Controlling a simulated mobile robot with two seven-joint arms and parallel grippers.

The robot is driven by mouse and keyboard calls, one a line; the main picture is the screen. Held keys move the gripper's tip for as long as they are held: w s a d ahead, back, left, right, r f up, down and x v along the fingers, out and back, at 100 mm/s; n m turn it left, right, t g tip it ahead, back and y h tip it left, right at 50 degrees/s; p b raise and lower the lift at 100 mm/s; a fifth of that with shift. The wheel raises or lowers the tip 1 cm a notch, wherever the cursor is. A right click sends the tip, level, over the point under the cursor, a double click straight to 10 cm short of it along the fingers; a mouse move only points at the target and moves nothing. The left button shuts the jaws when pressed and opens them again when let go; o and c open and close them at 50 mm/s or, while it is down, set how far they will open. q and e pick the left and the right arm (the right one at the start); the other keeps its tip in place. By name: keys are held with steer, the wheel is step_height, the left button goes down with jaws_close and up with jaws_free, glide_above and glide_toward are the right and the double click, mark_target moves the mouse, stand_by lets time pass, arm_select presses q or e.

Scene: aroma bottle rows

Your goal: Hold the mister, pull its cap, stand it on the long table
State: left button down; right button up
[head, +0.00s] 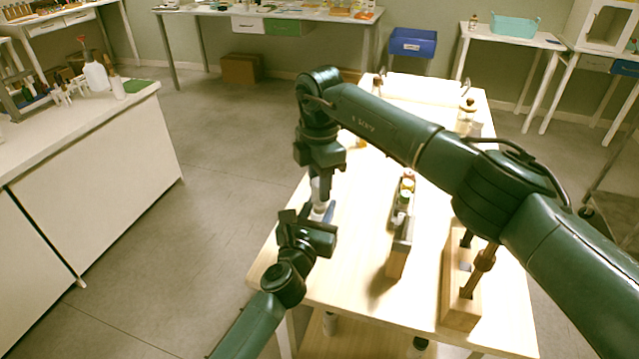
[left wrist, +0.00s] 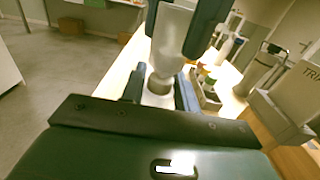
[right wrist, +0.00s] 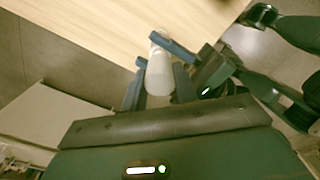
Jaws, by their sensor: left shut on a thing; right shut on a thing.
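The mister (head: 316,187) is a pale bottle held between my two grippers, above the left edge of the long table (head: 359,262). My right gripper (head: 321,184) comes from above and is shut on its wide body, also seen in the right wrist view (right wrist: 159,76). My left gripper (head: 322,212) comes from the front and is shut on the white cap end (left wrist: 157,99). In the left wrist view a darker neck shows between the body and the cap. I cannot tell if the cap is still seated. My fingers hide part of both pieces.
A narrow rack with small coloured bottles (head: 405,190) stands mid-table. A wooden holder with slots (head: 462,290) is to its right, partly under my right arm. Glass bottles stand near the far end. Bare tabletop lies between the rack and the left edge.

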step_height(320, 180, up, 4)
steer(key=shift+f, duration=0.2)
arm_select(q)
steer(key=c, duration=1)
jaws_free()
steer(key=shift+o, duration=0.2)
steer(key=shift+s, duration=0.1)
